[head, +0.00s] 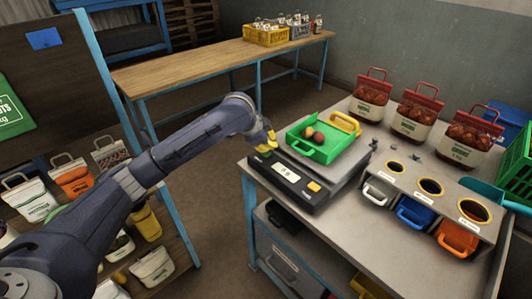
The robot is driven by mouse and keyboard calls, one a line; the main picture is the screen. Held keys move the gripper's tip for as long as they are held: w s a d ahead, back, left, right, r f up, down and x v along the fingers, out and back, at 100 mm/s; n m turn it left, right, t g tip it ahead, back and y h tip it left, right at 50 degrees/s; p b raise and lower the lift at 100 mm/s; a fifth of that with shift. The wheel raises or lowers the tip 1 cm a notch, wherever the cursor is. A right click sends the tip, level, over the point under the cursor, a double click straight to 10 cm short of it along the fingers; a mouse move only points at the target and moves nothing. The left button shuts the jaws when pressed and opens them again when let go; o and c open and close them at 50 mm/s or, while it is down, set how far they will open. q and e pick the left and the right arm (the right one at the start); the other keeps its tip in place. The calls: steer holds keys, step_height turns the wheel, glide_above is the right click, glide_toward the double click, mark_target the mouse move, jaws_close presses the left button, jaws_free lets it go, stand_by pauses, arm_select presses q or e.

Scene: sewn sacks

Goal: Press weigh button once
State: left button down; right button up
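A weighing scale (277,181) stands at the left end of the grey bench. Its dark front panel has a small lit display (287,172) and a yellow button (314,187) at the right end. A green scoop tray (322,152) with a yellow handle sits on the scale, holding a few round brown vegetables (314,135). My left gripper (266,147) has yellow fingertips and points down over the left end of the panel. It hides what lies there. I cannot tell whether it touches the panel or how far its fingers are apart. My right gripper is not in view.
Several filled sacks with red handles (415,109) stand along the bench's back. A holder (417,196) with round openings and white, blue and orange scoops is right of the scale. A shelf with sacks (72,178) is at left. A wooden table (205,63) with crates stands behind.

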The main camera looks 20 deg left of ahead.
arm_select(q)
steer(key=shift+f, duration=0.75)
stand_by(0.9)
steer(key=shift+r, duration=0.9)
steer(key=shift+r, duration=2.5)
steer(key=shift+f, duration=0.1)
